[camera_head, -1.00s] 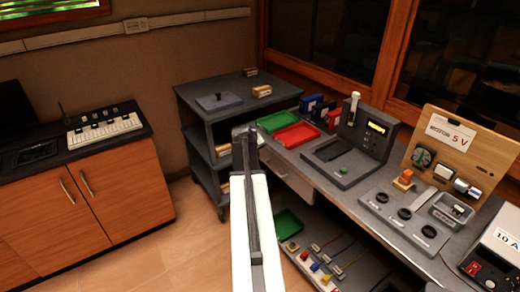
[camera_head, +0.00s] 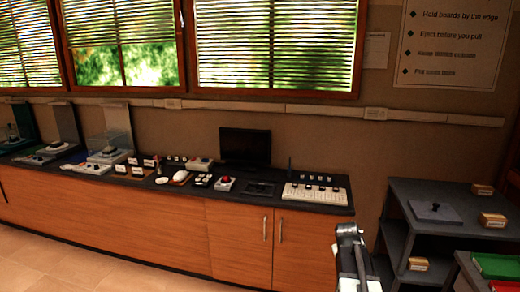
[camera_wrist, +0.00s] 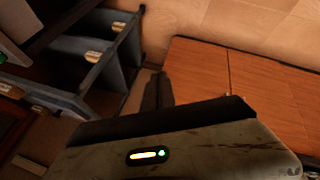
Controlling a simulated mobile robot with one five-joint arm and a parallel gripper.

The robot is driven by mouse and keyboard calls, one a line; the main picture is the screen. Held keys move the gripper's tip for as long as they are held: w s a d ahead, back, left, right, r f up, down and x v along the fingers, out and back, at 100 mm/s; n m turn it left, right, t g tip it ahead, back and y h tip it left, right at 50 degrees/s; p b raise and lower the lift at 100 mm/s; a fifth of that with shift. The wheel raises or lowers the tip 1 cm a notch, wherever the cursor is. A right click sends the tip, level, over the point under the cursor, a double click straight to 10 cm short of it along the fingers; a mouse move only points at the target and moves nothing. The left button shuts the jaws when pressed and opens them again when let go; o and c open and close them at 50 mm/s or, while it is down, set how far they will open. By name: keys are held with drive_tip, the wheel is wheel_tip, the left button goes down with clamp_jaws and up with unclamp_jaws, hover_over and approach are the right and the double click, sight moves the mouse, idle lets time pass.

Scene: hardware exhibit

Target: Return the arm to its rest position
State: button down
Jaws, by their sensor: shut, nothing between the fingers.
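My gripper (camera_head: 349,232) shows at the lower right of the head view, at the end of my white arm, in front of the cabinet's right end. Its fingers are together and hold nothing. In the wrist view the dark fingers of my gripper (camera_wrist: 157,92) point toward the gap between a grey shelf cart and the wooden cabinet. They touch nothing that I can see. The rest of my arm is mostly outside the head view.
A long wooden cabinet (camera_head: 240,240) with a dark top runs along the wall, bearing a monitor (camera_head: 245,145), a white keyboard device (camera_head: 315,193) and small devices. A grey shelf cart (camera_head: 400,225) stands to the right, with a green tray (camera_head: 495,265) near it. Floor (camera_head: 60,260) is clear at left.

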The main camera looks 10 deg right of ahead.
drive_tip(key=a+r+n+y+p, duration=0.1)
drive_tip(key=a+n+y+p, duration=0.1)
drive_tip(key=a, duration=1.4)
drive_tip(key=s+a+m+g+y+p, duration=0.1)
drive_tip(key=s+a+g, duration=0.3)
drive_tip(key=s+a, duration=0.8)
drive_tip(key=a+y, duration=0.1)
drive_tip(key=a, duration=0.3)
drive_tip(key=shift+s+f+g, duration=0.3)
drive_tip(key=shift+s+f, duration=0.05)
drive_tip(key=shift+s, duration=0.05)
